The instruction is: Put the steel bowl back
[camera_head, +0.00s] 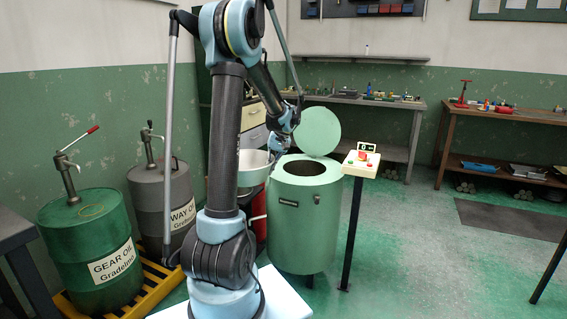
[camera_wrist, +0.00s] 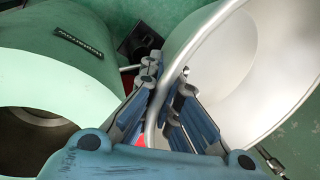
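The steel bowl (camera_wrist: 222,62) fills the right of the wrist view, its pale inside facing the camera. In the head view the bowl (camera_head: 252,162) shows left of the green drum, partly hidden behind my arm. My gripper (camera_wrist: 170,85) has its fingers on either side of the bowl's rim and looks shut on it. In the head view my gripper (camera_head: 279,146) is at the bowl's right edge, beside the drum's opening. Whether anything supports the bowl from below is hidden.
The green drum (camera_head: 305,225) stands open, its round lid (camera_head: 318,131) raised behind the opening. A control box (camera_head: 361,165) on a post stands right of it. Oil barrels (camera_head: 92,250) are at left, workbenches (camera_head: 500,117) at back. The floor at right is mostly clear.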

